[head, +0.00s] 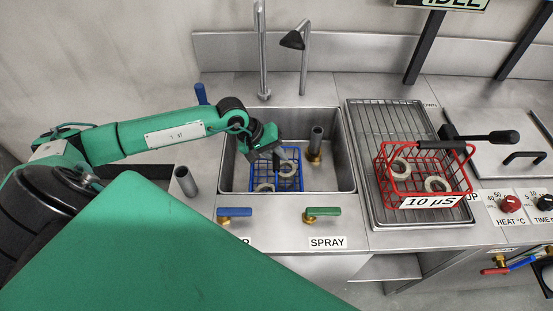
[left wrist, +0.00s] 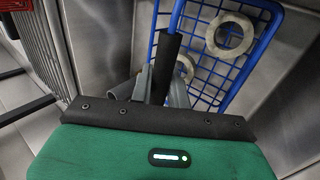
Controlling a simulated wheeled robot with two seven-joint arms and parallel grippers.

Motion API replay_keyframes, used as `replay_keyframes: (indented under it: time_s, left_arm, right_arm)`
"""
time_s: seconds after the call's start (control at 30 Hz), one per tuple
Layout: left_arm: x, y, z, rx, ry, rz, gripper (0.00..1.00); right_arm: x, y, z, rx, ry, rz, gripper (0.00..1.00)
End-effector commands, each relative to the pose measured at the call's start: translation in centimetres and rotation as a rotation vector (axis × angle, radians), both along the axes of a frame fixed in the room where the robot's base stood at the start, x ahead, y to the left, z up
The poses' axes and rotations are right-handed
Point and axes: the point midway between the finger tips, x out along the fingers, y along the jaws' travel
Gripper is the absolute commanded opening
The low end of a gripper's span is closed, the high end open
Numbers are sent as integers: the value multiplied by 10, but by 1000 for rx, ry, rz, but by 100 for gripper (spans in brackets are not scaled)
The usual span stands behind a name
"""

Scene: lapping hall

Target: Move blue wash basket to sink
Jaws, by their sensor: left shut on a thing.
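The blue wash basket (head: 289,177) is inside the sink (head: 336,181), low in its left half, with pale rings (head: 265,187) in it. My left gripper (head: 284,153) reaches into the sink from the left and is shut on the basket's dark handle. In the left wrist view the blue basket (left wrist: 262,62) lies beyond the fingers (left wrist: 158,88), with two rings showing on its mesh and the handle between the fingers. Whether the basket touches the sink floor cannot be told. My right gripper is not in view.
A grey standpipe (head: 317,142) rises in the sink right of the basket. A tall tap (head: 263,55) stands behind. A red basket (head: 424,172) with rings sits on the drain rack (head: 385,118). Blue (head: 234,212) and green (head: 323,211) valve levers are on the front edge.

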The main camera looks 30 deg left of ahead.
Motion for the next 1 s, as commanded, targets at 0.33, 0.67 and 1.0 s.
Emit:
replay_keyframes:
  time_s: [0.33,0.67,1.0]
  left_arm:
    - [0,-1,-24,-1,-2,-1,0]
    - [0,0,-27,-1,2,0,37]
    - [-1,0,-25,-1,2,0,39]
  right_arm:
    - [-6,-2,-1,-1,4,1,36]
    - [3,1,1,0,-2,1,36]
    - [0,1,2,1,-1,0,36]
